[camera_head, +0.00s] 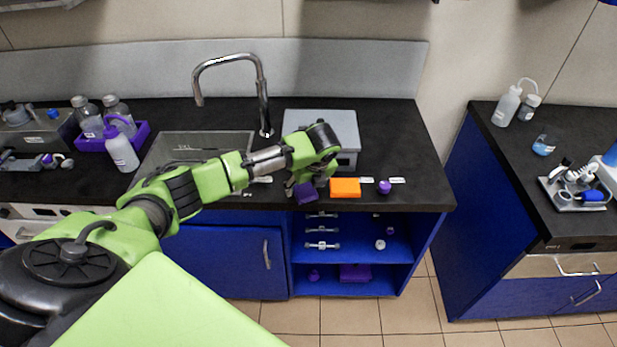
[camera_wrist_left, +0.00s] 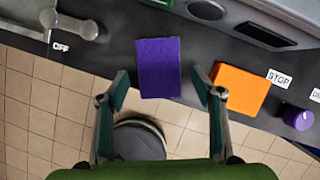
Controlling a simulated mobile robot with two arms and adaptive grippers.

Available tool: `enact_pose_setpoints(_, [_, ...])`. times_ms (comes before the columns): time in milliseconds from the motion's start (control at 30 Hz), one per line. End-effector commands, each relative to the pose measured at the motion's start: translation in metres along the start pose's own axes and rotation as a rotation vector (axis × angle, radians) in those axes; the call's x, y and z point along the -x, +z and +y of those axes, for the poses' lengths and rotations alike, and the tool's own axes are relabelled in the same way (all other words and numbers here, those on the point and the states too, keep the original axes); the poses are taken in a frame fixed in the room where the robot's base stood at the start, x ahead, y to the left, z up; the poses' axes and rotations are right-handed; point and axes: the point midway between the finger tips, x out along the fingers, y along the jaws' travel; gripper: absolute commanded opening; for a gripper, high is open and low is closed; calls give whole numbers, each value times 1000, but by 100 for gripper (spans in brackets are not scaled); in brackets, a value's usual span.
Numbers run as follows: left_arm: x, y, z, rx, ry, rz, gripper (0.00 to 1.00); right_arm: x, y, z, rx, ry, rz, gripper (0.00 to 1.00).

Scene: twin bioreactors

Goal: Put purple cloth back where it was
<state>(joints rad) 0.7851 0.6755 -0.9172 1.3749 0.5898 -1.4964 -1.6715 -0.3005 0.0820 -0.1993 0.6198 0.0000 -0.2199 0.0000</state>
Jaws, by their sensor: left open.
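The purple cloth (camera_head: 305,193) lies flat on the black counter near its front edge, left of an orange cloth (camera_head: 345,188). In the left wrist view the purple cloth (camera_wrist_left: 158,67) is a flat rectangle just ahead of and between my fingers. My left gripper (camera_head: 302,184) is over the counter's front edge, partly covering the purple cloth in the head view. My right gripper is not in view.
A grey device (camera_head: 330,125) stands behind the cloths. A purple round knob (camera_head: 385,187) and labels, one reading STOP (camera_wrist_left: 279,78), are to the right. The sink (camera_head: 190,147) is left. Open blue shelves (camera_head: 345,250) below hold small items. A second counter (camera_head: 560,140) stands at right.

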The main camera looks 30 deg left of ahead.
Motion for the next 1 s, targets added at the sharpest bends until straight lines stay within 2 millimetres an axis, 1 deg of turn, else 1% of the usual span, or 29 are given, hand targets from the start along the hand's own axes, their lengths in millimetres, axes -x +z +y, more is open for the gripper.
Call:
enact_pose_setpoints(300, [67, 1, -1, 1, -5, -3, 61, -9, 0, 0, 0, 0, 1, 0])
enact_pose_setpoints(400, [85, 1, -1, 1, -3, -3, 61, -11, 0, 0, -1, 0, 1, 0])
enact_pose_setpoints(500, [97, 0, 0, 1, -2, -2, 61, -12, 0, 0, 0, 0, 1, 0])
enact_pose_setpoints(633, [106, 0, 0, 1, -1, -1, 61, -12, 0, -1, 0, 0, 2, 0])
enact_pose_setpoints(867, [107, 0, 0, 2, -1, 0, 61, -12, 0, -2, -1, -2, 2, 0])
enact_pose_setpoints(933, [104, -8, -6, 14, -23, 6, 61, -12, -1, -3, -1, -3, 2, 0])
enact_pose_setpoints(967, [102, -14, -11, 27, -43, 12, 61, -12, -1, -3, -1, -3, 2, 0])
enact_pose_setpoints(1000, [99, -25, -22, 52, -82, 23, 61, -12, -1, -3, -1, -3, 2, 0])
